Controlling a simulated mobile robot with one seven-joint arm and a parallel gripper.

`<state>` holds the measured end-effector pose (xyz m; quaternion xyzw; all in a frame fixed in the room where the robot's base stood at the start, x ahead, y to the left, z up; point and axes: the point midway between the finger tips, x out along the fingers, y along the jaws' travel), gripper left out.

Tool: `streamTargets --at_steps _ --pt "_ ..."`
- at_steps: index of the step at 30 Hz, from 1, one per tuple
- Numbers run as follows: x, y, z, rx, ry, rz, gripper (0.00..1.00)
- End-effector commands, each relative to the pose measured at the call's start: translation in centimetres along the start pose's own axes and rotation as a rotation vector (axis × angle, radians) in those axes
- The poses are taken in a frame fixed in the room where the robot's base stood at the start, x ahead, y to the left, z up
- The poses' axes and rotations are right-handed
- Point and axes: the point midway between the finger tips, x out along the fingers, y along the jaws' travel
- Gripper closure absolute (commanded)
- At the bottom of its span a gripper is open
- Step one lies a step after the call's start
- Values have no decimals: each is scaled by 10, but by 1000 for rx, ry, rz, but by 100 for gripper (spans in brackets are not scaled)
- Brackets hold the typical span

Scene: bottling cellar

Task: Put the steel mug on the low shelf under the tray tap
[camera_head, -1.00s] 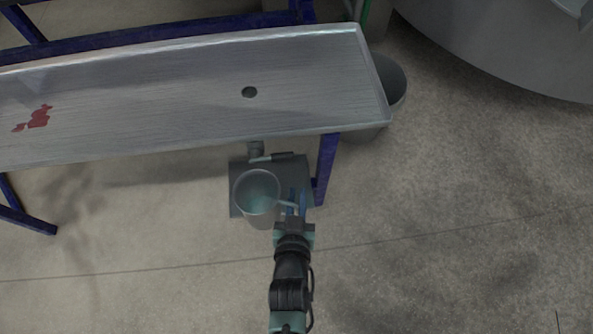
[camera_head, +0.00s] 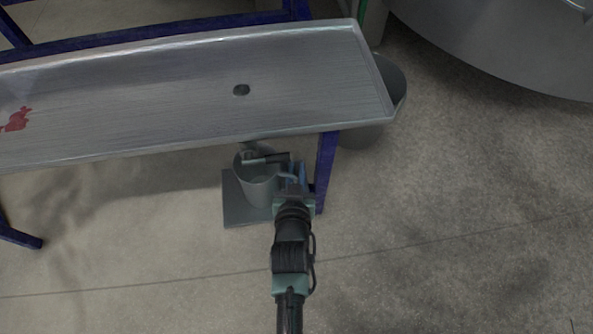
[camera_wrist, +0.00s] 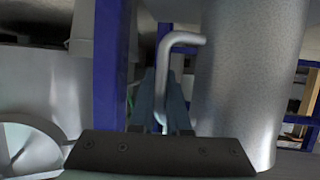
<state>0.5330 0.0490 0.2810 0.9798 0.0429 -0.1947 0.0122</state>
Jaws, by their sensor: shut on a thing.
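The steel mug (camera_head: 257,190) is upright over the low shelf (camera_head: 238,208), a small grey plate beside the blue leg. The tray tap (camera_head: 264,159) overlaps the mug's mouth in the head view, so the mug is below it. I cannot tell whether the mug's base touches the shelf. My gripper (camera_head: 293,176) is at the mug's right side, shut on its handle. In the wrist view the mug's wall (camera_wrist: 245,75) fills the right, and the bent handle (camera_wrist: 172,60) runs down between the fingers (camera_wrist: 160,105).
A blue leg (camera_head: 326,165) stands close right of my gripper. A grey bucket (camera_head: 391,88) stands behind the tray's right end. The floor in front is clear.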

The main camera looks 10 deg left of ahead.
Motion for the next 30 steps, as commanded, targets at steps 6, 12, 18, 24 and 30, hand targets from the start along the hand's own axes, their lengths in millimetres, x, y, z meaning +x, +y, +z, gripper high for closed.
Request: streamTargets --at_steps 6,12,18,24,30 --pt "1 0 3 0 0 0 79" --pt "1 0 3 0 0 0 55" --pt "1 0 3 0 0 0 55" --pt "-13 1 -2 -1 -2 2 55" --pt "-53 1 -4 0 -4 2 55"
